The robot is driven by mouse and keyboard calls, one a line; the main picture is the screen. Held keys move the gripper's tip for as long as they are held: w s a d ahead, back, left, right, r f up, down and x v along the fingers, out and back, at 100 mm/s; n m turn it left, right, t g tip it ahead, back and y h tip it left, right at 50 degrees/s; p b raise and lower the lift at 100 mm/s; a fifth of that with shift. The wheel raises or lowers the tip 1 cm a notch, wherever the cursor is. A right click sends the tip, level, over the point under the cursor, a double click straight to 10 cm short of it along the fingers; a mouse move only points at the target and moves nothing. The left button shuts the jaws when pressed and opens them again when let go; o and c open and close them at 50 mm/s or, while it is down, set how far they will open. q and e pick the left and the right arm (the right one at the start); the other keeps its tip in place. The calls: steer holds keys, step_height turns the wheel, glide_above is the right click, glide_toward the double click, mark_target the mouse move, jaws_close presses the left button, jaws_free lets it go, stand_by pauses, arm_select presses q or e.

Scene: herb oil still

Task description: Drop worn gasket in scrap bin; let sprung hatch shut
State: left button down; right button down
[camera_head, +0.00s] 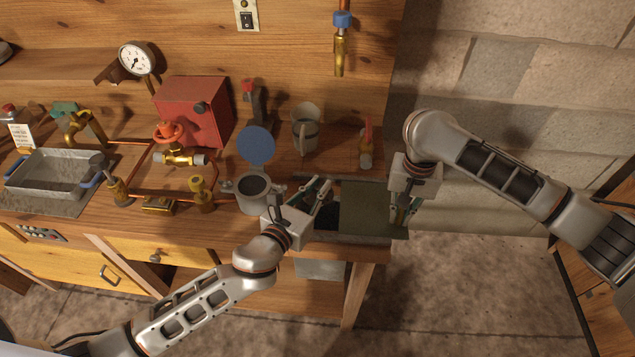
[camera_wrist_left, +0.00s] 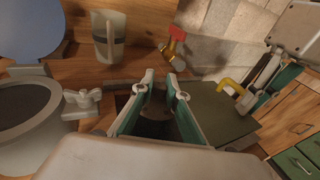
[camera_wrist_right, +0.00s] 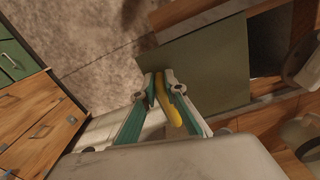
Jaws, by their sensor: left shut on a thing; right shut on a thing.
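The hatch (camera_head: 373,209) is a flat grey-green panel at the bench's right end. Its dark opening (camera_head: 328,216) is uncovered to its left. My right gripper (camera_head: 400,218) is shut on the yellow hatch handle (camera_wrist_right: 171,105) at the panel's right edge. My left gripper (camera_head: 326,188) is over the opening, fingers nearly together. A dark rounded shape, apparently the worn gasket (camera_wrist_left: 155,125), shows between its fingers in the left wrist view; the head view does not show it clearly. A grey box under the bench, apparently the scrap bin (camera_head: 320,269), is partly hidden.
A metal pot (camera_head: 252,190) with its blue round lid (camera_head: 257,146) raised stands just left of my left gripper. Copper pipes and valves (camera_head: 180,155) fill the bench further left.

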mark_target(348, 219)
steer(key=shift+w+d, duration=0.1)
arm_select(q)
steer(key=c, duration=1.9)
jaws_free()
steer(key=v, duration=1.2)
arm_select(e)
steer(key=shift+a, duration=6.3)
arm_select(q)
steer(key=shift+d, duration=0.1)
arm_select(e)
steer(key=c, duration=2)
jaws_free()
